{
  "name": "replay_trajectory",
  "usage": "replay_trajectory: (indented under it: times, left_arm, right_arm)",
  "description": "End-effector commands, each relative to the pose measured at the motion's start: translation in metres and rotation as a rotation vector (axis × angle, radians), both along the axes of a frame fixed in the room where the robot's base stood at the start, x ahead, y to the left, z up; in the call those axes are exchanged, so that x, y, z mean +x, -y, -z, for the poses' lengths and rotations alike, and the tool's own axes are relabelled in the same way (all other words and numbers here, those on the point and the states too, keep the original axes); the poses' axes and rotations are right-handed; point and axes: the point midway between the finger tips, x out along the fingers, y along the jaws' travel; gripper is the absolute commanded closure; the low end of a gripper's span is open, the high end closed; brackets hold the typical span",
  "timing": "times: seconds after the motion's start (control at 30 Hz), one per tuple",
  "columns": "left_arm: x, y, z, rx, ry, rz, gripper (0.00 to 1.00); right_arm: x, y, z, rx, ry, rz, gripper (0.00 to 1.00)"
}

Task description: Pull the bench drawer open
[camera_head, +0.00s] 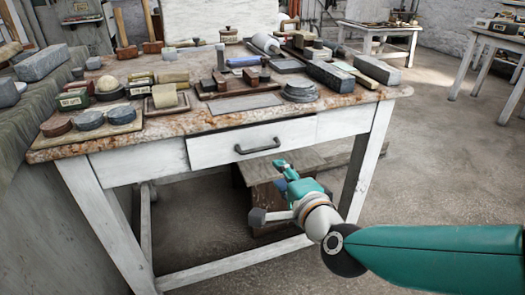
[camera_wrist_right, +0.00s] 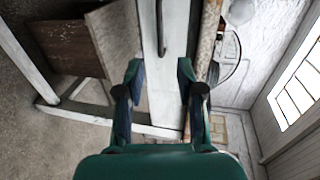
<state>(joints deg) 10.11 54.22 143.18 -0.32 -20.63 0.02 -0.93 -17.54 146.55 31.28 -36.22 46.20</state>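The white bench drawer (camera_head: 215,148) sits under the worn top of the bench (camera_head: 160,125). Its front looks about level with the apron; a dark line runs along its upper edge. The dark bar handle (camera_head: 258,147) is on the drawer front and also shows, turned upright, in the right wrist view (camera_wrist_right: 160,30). My right gripper (camera_head: 282,167) is below and in front of the handle, apart from it. In the right wrist view its two fingers (camera_wrist_right: 159,72) are spread and empty, with the handle ahead between them. My left gripper is not in view.
A wooden crate (camera_head: 262,178) stands under the bench behind my right gripper. The bench's right front leg (camera_head: 368,160) is near my right arm. The floor at right (camera_head: 440,150) is clear.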

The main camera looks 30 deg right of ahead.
Motion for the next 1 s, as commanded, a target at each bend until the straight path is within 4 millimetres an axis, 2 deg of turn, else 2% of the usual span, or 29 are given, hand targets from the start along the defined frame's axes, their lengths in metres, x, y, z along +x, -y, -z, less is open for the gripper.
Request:
replay_trajectory:
  times: [0.43, 0.5, 0.7, 0.9, 1.0]
  left_arm:
    - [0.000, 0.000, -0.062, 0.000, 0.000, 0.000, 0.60]
    - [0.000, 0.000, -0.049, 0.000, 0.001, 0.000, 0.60]
    - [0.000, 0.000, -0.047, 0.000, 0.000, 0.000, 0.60]
    - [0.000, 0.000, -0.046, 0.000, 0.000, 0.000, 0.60]
    - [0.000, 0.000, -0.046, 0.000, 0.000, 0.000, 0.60]
  right_arm:
    - [0.042, 0.009, 0.007, 0.004, -0.006, -0.007, 0.63]
    - [0.060, 0.013, 0.017, 0.003, 0.001, -0.006, 0.63]
    - [0.101, 0.024, 0.026, 0.002, 0.001, -0.006, 0.63]
    - [0.132, 0.031, 0.032, 0.002, 0.001, -0.006, 0.63]
    - [0.141, 0.033, 0.033, 0.002, 0.002, -0.006, 0.63]
